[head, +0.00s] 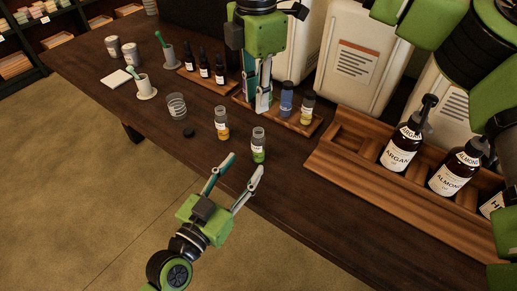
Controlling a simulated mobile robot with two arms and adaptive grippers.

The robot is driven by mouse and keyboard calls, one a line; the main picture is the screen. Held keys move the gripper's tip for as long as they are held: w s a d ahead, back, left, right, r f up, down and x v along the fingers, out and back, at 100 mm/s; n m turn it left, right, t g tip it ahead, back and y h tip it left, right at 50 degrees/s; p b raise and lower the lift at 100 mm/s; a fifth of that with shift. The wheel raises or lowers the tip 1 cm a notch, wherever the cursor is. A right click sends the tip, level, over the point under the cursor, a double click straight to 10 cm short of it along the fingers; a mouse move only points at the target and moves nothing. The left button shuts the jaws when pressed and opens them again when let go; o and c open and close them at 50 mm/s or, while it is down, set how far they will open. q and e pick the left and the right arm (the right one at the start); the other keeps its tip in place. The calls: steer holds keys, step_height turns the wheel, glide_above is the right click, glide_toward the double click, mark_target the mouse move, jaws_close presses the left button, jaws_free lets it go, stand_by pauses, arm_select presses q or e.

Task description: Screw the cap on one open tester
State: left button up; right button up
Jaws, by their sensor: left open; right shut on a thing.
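A small glass tester with green liquid (259,147) stands upright on the dark table. A tester with amber liquid (221,124) stands to its left; both tops look pale and capless. A small black cap (189,132) lies on the table left of the amber tester. My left gripper (248,162) is open, fingertips just in front of the green tester, and its fingers are empty. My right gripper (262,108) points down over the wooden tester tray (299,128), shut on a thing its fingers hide. A blue tester (286,99) and a yellow tester (308,110) stand in the tray.
Several black dropper bottles (204,66) stand on a tray behind. A wooden crate (350,173) with pump bottles (402,144) is at the right. White canisters (352,68) stand behind.

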arm_select(q)
steer(key=x, duration=0.8)
steer(key=shift+w+d, duration=0.1)
steer(key=shift+w, duration=0.05)
jaws_close()
arm_select(e)
glide_above(257, 131)
steer(key=shift+f, duration=2.45)
